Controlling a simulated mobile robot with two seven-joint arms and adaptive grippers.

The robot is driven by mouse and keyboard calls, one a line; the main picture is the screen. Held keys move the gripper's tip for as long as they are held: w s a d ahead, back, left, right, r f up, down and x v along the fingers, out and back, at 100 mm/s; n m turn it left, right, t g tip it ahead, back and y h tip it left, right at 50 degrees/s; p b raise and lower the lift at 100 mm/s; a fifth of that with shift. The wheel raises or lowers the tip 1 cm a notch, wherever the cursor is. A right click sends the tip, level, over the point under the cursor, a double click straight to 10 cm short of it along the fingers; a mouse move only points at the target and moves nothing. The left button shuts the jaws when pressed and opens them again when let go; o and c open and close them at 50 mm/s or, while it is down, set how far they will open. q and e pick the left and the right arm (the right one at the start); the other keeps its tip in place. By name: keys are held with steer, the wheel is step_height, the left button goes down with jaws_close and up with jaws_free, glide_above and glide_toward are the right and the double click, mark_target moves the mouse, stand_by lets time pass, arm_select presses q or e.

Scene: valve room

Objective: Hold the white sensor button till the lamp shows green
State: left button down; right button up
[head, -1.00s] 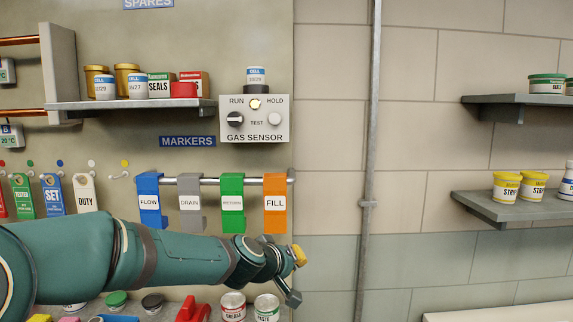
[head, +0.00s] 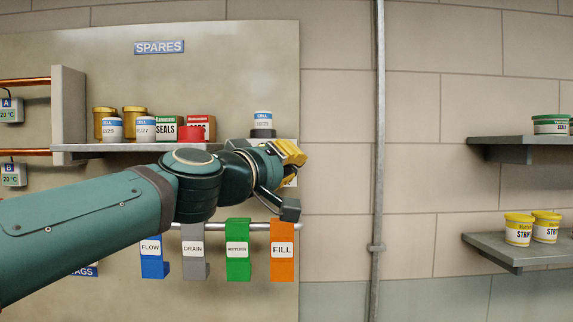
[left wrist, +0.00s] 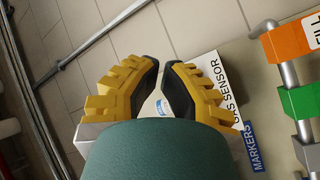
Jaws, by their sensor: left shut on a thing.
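The grey gas sensor box (head: 288,146) is on the wall panel, mostly hidden behind my left gripper in the head view; part of its lettered face (left wrist: 208,68) shows in the left wrist view. Its white button, lamp and knob are hidden. My left gripper (head: 290,156) is in front of the box's right part. Contact with the button cannot be seen. My right gripper is not in view.
A white-labelled cell (head: 263,120) stands on top of the box. A shelf (head: 130,149) of tubs and boxes is left. Below is a rail (head: 210,227) with coloured tags, including the orange FILL tag (head: 282,265). A vertical pipe (head: 378,160) runs to the right.

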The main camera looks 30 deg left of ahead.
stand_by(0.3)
arm_select(q)
steer(key=w+a, duration=0.4)
steer(key=w, duration=0.3)
steer(key=shift+w+a, duration=0.3)
steer(key=shift+w, duration=0.15)
stand_by(1.4)
steer(key=shift+w+a, duration=0.2)
steer(key=shift+w, duration=0.05)
steer(key=shift+w+a, duration=0.3)
steer(key=shift+w, duration=0.05)
stand_by(0.9)
steer(key=shift+s+d, duration=0.1)
steer(key=shift+s, duration=0.05)
stand_by(1.3)
steer(key=shift+s+d+b, duration=0.35)
steer(key=shift+s+d, duration=0.05)
steer(key=shift+s, duration=0.2)
steer(key=shift+s, duration=0.1)
steer(key=shift+s+d, duration=0.45)
steer(key=shift+s, duration=0.25)
steer(key=shift+s+d, duration=0.4)
steer(key=shift+s, duration=0.25)
steer(key=shift+s+d, duration=0.45)
steer(key=shift+s, duration=0.25)
